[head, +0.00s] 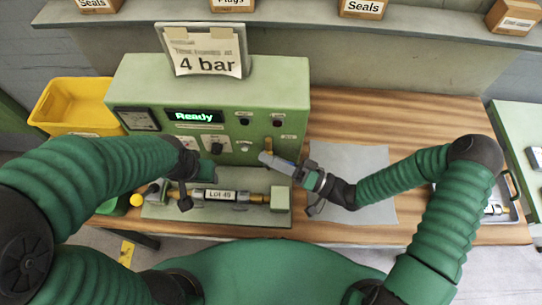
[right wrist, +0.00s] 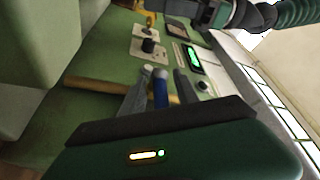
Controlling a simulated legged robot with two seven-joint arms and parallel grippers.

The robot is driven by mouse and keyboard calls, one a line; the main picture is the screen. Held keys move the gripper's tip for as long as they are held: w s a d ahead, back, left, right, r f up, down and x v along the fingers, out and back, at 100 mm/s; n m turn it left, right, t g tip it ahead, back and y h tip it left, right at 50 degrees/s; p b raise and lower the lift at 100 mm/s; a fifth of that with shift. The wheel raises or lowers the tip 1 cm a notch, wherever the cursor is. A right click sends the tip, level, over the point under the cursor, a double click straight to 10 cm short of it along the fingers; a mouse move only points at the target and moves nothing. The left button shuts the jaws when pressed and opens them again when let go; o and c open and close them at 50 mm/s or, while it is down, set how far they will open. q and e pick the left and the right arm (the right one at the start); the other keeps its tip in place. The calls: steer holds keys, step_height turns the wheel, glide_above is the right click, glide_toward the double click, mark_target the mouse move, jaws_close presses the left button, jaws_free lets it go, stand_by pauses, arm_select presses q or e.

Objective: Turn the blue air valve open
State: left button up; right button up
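The blue air valve handle (head: 281,163) sticks out from the front of the green machine, beside a brass fitting (head: 267,145). My right gripper (head: 297,174) is at this handle. In the right wrist view the blue handle (right wrist: 160,88) lies between the two grey fingers, close to the left one, with a narrow gap to the right one, so the gripper looks open around it. A brass pipe (right wrist: 95,85) runs behind the fingers. My left gripper (head: 186,190) is at the left part of the fixture holding the part labelled Lot 45 (head: 220,195); its fingers are too small to judge.
The green machine (head: 290,85) has a display reading Ready, knobs and a 4 bar sign (head: 205,62). A yellow bin (head: 75,105) stands left. A grey mat (head: 350,160) lies right, with a tray (head: 510,190) beyond. Boxes line the back shelf.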

steer(key=shift+d, duration=0.1)
steer(key=shift+c, duration=1.3)
steer(key=shift+d, duration=0.65)
jaws_close()
steer(key=shift+s+a, duration=0.1)
